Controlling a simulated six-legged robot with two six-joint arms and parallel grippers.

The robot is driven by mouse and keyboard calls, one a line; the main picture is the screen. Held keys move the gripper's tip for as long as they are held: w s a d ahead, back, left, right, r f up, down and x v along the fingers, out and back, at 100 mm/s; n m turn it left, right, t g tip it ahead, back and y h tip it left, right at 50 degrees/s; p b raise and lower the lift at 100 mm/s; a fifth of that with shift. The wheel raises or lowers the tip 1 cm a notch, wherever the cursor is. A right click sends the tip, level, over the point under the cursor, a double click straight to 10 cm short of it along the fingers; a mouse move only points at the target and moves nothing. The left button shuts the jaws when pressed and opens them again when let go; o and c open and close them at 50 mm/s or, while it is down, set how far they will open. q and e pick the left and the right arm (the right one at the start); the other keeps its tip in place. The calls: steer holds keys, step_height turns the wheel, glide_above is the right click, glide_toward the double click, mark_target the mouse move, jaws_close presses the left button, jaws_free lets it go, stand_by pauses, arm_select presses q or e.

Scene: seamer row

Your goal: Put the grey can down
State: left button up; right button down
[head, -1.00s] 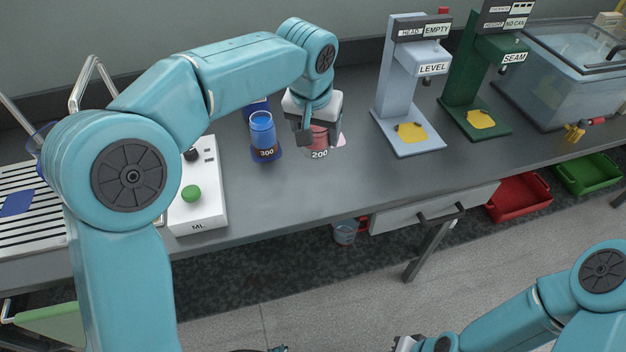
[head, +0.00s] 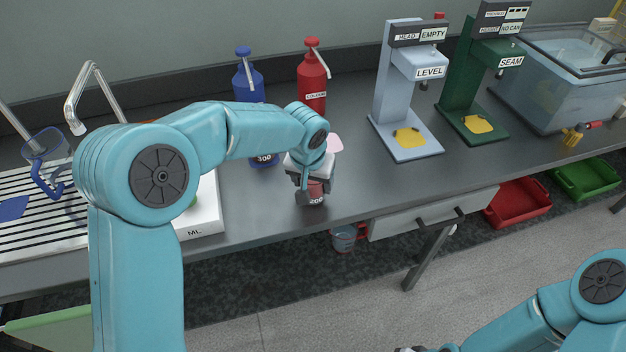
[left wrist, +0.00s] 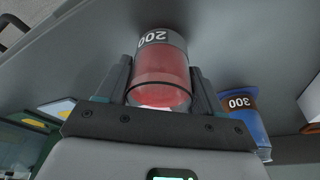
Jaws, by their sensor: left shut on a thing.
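My left gripper (head: 314,187) is shut on a see-through red cup (head: 316,199) with a grey band marked 200. In the left wrist view the cup (left wrist: 160,72) sits between both fingers. In the head view it is over the counter near the front edge, largely hidden by the gripper; I cannot tell whether it touches the counter. No plain grey can shows. A blue cup marked 300 (head: 264,160) stands behind and left, partly hidden by my arm; it also shows in the left wrist view (left wrist: 240,112). My right gripper (head: 408,349) barely shows at the bottom edge.
A white scale (head: 207,217) is to the left, beside a sink tap. Blue (head: 248,80) and red (head: 312,82) bottles stand at the back. The LEVEL (head: 405,90) and SEAM (head: 480,80) stations and a water tank (head: 560,80) are right. Counter right of the cup is clear.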

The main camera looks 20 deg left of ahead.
arm_select(q)
steer(key=shift+f, duration=0.1)
steer(key=o, duration=0.8)
steer(key=shift+f, duration=0.15)
steer(key=o, duration=0.4)
steer(key=shift+w, duration=0.1)
steer(key=shift+r, duration=0.7)
steer(key=v, duration=1.1)
steer(key=shift+p, duration=0.35)
